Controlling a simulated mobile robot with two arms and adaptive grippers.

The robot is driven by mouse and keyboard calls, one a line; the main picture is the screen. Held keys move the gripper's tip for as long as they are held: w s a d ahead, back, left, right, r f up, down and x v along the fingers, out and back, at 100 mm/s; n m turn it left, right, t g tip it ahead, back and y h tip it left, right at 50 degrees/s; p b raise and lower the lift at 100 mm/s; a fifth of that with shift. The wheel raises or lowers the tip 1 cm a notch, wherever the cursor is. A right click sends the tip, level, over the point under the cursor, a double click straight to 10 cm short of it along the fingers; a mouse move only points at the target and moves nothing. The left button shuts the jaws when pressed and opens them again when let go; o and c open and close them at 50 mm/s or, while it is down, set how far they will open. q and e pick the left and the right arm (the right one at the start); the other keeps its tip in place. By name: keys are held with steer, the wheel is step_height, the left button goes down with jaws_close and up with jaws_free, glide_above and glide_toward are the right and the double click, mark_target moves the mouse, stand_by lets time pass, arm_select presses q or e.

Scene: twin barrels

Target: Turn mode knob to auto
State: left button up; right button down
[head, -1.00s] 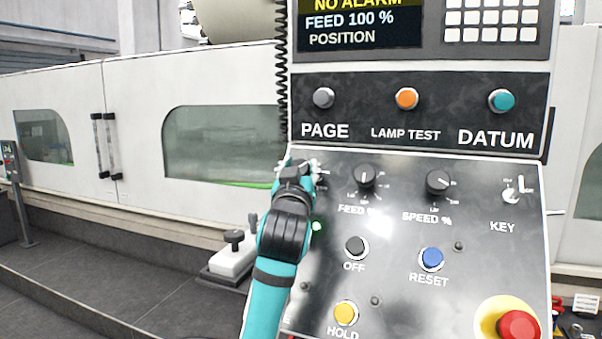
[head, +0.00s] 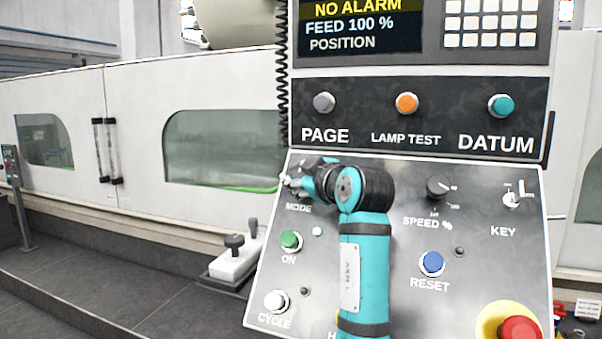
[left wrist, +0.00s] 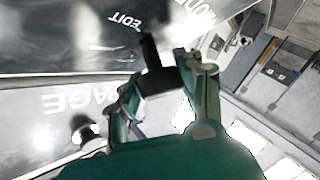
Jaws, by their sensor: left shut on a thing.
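The mode knob (left wrist: 152,52) is black and shows in the left wrist view between the two fingers of my left gripper (left wrist: 160,80), which is shut on it. The word EDIT is printed on the dark panel near the knob. In the head view my left gripper (head: 298,183) is at the upper left of the sloping control panel (head: 400,295), just above the MODE label (head: 298,208). The gripper hides the knob there, so its pointer setting cannot be read. My right gripper is not in view.
My left arm covers the feed knob and the OFF button. The speed knob (head: 437,187), key switch (head: 513,199), green ON button (head: 290,240), white CYCLE button (head: 276,301), blue RESET button (head: 431,262) and red emergency button (head: 519,329) stick out around it.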

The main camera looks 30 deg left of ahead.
arm_select(q)
steer(key=shift+n+g, duration=0.3)
steer(key=shift+n, duration=0.1)
steer(key=o, duration=1.2)
